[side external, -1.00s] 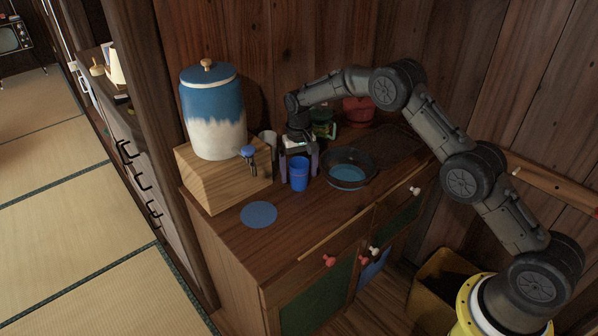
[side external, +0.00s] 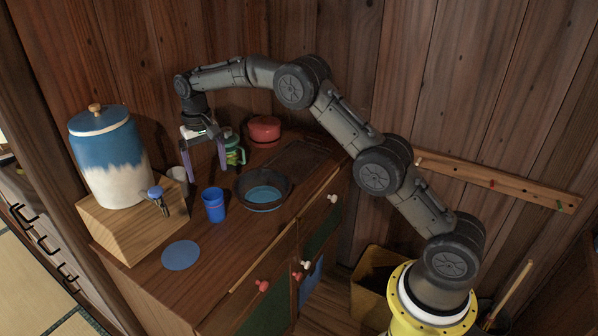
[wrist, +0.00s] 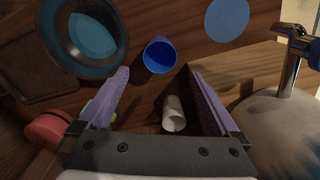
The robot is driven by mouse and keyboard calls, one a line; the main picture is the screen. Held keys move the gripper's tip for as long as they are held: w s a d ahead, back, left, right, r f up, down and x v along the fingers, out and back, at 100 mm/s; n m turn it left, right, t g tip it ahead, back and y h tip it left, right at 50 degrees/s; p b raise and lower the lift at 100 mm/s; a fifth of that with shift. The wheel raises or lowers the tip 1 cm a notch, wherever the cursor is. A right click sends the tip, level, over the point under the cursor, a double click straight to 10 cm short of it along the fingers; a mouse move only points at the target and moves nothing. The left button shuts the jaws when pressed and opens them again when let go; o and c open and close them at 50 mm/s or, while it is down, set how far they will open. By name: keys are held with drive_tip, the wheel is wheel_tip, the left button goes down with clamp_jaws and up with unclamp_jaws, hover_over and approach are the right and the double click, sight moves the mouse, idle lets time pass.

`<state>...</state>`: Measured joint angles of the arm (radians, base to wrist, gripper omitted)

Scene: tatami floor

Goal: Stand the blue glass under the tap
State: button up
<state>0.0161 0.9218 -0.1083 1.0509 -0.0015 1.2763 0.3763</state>
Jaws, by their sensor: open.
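The blue glass (side external: 213,207) stands upright and open-topped on the wooden cabinet top, right of the tap (side external: 156,195). My gripper (side external: 207,174) is open and empty, its purple fingers pointing down, above and a little behind the glass. In the wrist view the blue glass (wrist: 160,56) appears beyond and between the fingertips (wrist: 158,74), apart from them. The tap is on the blue-and-white dispenser (side external: 110,165), which sits on a wooden block (side external: 135,228). A flat blue disc (side external: 180,255) lies on the cabinet top in front of the tap.
A white cup (side external: 177,174) stands behind the glass, near my left finger. A dark pan (side external: 245,193) with a blue inside is to the right. A green mug (side external: 236,155) and a red pot (side external: 263,130) stand at the back. The cabinet top between glass and disc is clear.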

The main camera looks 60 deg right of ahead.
drive_tip(key=s+r+n+t, duration=0.2)
drive_tip(key=s+r+t, duration=0.1)
drive_tip(key=s+r, duration=1.65)
drive_tip(key=s+f+n+t, duration=0.1)
drive_tip(key=s+f, duration=0.2)
drive_tip(key=s, duration=0.8)
drive_tip(key=s+a+f+n+t, duration=0.1)
drive_tip(key=s+f, duration=0.1)
drive_tip(key=s, duration=0.9)
drive_tip(key=shift+f+t, duration=0.3)
drive_tip(key=shift+f, duration=0.1)
drive_tip(key=shift+o, duration=0.2)
drive_tip(key=shift+s+f, duration=0.3)
drive_tip(key=shift+s, duration=0.15)
